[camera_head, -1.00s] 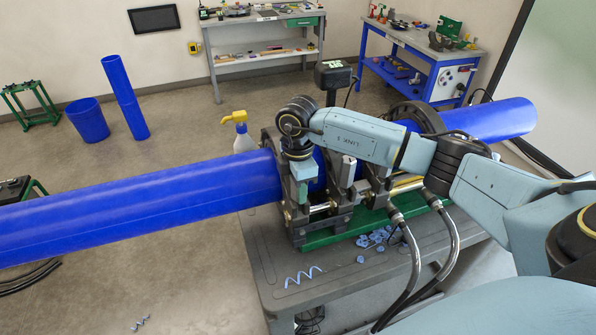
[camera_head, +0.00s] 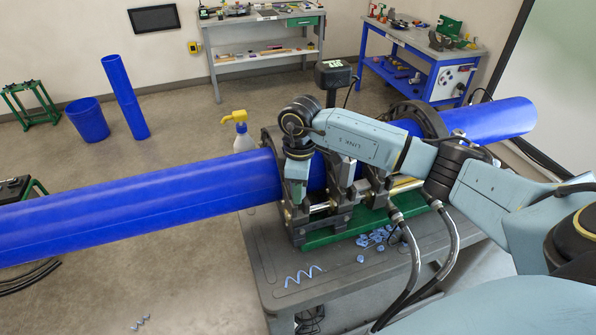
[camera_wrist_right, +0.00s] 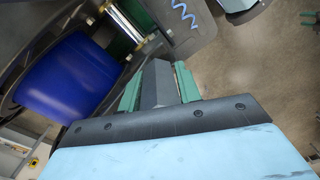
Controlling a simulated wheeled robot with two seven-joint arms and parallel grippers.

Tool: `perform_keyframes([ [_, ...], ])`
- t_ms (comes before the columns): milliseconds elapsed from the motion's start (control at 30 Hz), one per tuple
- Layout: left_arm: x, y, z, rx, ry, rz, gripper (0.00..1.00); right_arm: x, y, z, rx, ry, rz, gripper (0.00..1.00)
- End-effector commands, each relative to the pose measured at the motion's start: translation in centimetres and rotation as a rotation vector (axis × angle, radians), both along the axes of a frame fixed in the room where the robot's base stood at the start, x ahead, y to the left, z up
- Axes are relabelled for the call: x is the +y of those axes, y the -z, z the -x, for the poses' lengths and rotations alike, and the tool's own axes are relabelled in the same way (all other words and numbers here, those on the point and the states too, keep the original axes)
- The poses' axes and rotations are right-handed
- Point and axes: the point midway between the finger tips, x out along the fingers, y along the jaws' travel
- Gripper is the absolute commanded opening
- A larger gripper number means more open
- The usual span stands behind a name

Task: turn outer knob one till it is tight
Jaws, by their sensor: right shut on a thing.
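My right gripper (camera_head: 297,190) points down at the left outer clamp ring (camera_head: 270,140) of the pipe fusion machine. In the right wrist view its two green fingers (camera_wrist_right: 158,78) stand on either side of a dark grey faceted knob (camera_wrist_right: 156,90), and they are shut on it. In the head view the hand hides this knob, and its thread cannot be seen. The blue pipe (camera_head: 140,196) runs through the clamps and also shows in the right wrist view (camera_wrist_right: 70,78). My left gripper is not in view.
The machine stands on a green base (camera_head: 325,236) on a grey cart (camera_head: 335,275) with blue shavings. A yellow-topped spray bottle (camera_head: 241,138) stands behind the pipe. Hoses (camera_head: 412,275) hang at the front right. Workbenches (camera_head: 262,55) stand at the back.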

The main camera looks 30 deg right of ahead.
Motion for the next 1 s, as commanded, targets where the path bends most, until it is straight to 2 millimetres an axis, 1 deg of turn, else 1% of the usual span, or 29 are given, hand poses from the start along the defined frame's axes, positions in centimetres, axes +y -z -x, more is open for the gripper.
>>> perform_keyframes([
  [33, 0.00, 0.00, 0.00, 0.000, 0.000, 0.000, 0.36, -0.85, 0.49, 0.60, 0.026, 0.034, 0.019, 0.10],
  [100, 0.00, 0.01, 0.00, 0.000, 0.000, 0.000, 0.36, -0.83, 0.47, 0.61, 0.026, 0.044, 0.018, 0.09],
  [333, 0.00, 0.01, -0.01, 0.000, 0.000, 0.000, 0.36, -0.71, 0.44, 0.62, 0.027, 0.054, 0.015, 0.10],
  [433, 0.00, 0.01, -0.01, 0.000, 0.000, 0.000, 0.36, -0.62, 0.43, 0.70, 0.027, 0.138, 0.014, 0.09],
  [500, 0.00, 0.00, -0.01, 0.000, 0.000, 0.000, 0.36, -0.38, 0.48, 0.76, 0.025, 0.224, 0.010, 0.09],
  [600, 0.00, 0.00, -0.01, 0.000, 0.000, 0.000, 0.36, -0.06, 0.34, 0.58, 0.019, 0.243, 0.006, 0.09],
  [800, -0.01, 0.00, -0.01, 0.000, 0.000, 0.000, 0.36, -0.32, 0.26, 0.66, 0.020, 0.290, 0.007, 0.09],
  [1000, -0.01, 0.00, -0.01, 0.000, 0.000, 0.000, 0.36, -0.43, 0.21, 0.67, 0.021, 0.294, 0.009, 0.09],
])
